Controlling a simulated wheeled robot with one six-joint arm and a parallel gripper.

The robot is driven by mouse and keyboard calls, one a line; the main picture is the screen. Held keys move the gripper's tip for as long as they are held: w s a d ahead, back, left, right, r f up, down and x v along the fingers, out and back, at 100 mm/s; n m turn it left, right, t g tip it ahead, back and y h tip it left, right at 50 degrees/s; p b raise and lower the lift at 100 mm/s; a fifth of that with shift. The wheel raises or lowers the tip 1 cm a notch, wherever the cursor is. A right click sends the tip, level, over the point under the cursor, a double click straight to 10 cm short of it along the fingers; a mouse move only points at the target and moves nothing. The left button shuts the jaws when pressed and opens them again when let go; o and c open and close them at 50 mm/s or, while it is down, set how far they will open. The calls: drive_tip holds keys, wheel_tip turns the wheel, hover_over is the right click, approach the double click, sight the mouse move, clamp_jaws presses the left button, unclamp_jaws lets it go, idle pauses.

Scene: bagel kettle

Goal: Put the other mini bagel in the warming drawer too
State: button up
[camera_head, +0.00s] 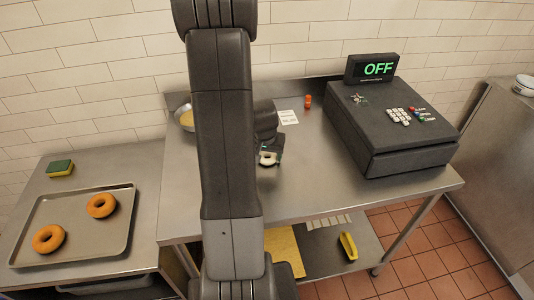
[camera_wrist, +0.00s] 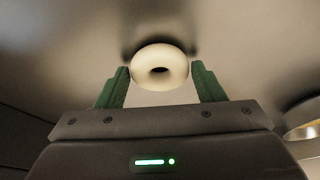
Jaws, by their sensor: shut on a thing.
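A small pale ring-shaped mini bagel (camera_wrist: 160,68) is between the green fingers of my gripper (camera_wrist: 160,82) in the wrist view. My gripper is shut on it, and the bagel stands out past the fingertips. In the head view the pale bagel (camera_head: 268,158) is at my gripper (camera_head: 269,155), over the middle of the steel counter. A dark box with a green OFF display (camera_head: 378,69) and a keypad stands on the counter to the right. Its front panel (camera_head: 415,155) looks shut; I cannot tell whether it is the warming drawer. No second mini bagel is visible.
A tray (camera_head: 110,245) with two larger brown bagels (camera_head: 101,205) lies on the left table, near a green-yellow sponge (camera_head: 60,168). A metal bowl (camera_head: 181,112) and small orange item (camera_head: 308,101) are at the counter's back. Bare counter lies between gripper and box.

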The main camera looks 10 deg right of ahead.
drive_tip(key=shift+f+b, duration=0.25)
drive_tip(key=shift+b, duration=0.05)
drive_tip(key=o, duration=1)
drive_tip(key=shift+r, duration=0.1)
drive_tip(key=shift+c, duration=0.2)
